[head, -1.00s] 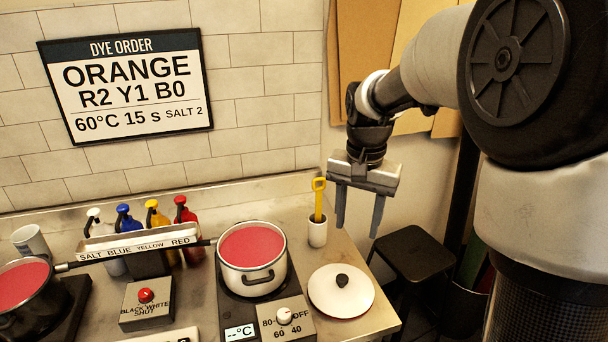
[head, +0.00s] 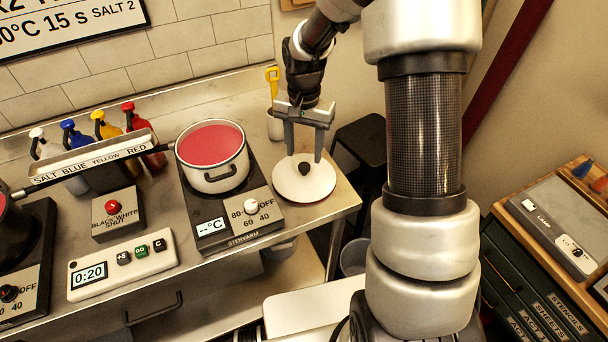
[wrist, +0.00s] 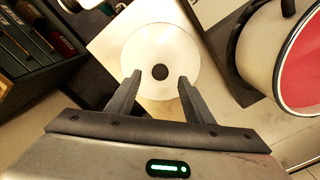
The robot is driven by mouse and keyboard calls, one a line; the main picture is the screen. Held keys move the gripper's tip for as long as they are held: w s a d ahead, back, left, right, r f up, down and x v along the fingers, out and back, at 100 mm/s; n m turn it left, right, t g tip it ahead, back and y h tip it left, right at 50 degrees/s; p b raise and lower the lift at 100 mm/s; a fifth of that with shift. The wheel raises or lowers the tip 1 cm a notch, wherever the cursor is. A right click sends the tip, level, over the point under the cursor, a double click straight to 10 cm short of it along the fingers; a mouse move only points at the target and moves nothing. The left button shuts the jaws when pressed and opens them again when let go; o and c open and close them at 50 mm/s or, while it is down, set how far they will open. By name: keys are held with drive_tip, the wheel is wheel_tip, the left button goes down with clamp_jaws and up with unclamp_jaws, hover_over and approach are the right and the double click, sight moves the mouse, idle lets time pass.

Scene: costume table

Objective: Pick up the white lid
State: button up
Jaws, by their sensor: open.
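The white lid (head: 290,183) is a round disc with a dark knob (head: 304,169) at its middle. It lies flat near the right end of the steel counter, right of the pot. It also shows in the wrist view (wrist: 183,52), with its knob just beyond my fingertips. My gripper (head: 304,157) is open and empty. Its two fingers point down over the lid, one on either side of the knob in the head view. In the wrist view the fingers (wrist: 159,78) overlap the lid's near edge. I cannot tell the exact height above the knob.
A white pot (head: 214,158) of red liquid stands on a hotplate (head: 238,216) left of the lid. A white cup (head: 274,125) with a yellow-handled tool stands behind. The counter's right edge is close to the lid. A dark stool (head: 362,143) stands beyond it.

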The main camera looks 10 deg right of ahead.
sight(304, 166)
drive_tip(key=shift+w+f+p, duration=0.2)
drive_tip(key=shift+f+p, duration=0.1)
drive_tip(key=shift+f, duration=2.4)
clamp_jaws()
